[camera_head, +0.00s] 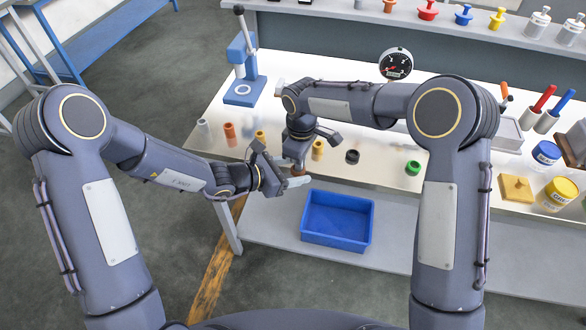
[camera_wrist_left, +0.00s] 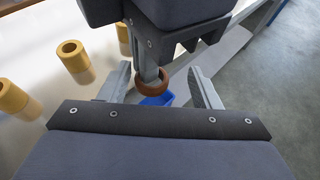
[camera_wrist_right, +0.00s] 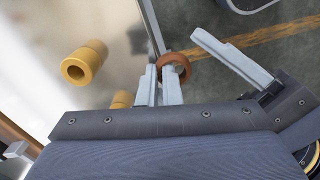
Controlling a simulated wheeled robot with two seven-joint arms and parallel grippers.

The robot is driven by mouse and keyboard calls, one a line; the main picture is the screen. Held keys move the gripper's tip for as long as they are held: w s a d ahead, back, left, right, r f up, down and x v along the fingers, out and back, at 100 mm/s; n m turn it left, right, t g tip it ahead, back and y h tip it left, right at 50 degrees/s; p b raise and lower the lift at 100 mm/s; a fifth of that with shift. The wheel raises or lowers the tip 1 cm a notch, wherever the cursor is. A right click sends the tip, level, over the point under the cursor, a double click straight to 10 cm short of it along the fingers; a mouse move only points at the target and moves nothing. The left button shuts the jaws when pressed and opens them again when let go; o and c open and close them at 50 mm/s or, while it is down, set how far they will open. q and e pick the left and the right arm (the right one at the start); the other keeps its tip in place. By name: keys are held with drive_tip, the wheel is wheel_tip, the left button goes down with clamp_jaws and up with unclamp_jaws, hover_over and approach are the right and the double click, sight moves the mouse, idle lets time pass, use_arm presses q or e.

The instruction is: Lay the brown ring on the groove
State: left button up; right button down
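The brown ring (camera_wrist_left: 152,84) is at the fingertips of my right gripper (camera_wrist_right: 161,85), which is shut on its wall; it also shows in the right wrist view (camera_wrist_right: 176,66). My left gripper (camera_wrist_left: 162,85) is open, its two fingers on either side of the ring and apart from it in the left wrist view. In the head view both grippers meet above the table's front edge, and the ring (camera_head: 298,168) is small there. A blue stand (camera_head: 244,92) with a lever and a pale circle on its base is at the table's back left. I cannot make out a groove for certain.
A blue bin (camera_head: 336,222) sits on the lower shelf below the grippers. Orange (camera_head: 230,133), yellow (camera_head: 318,150), black (camera_head: 352,156) and green (camera_head: 413,168) pieces stand along the table. A gauge (camera_head: 396,64) is behind my right forearm. Jars and tools crowd the right.

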use_arm(q)
drive_tip(key=shift+s+d, duration=0.1)
drive_tip(key=c, duration=1)
drive_tip(key=o, duration=1)
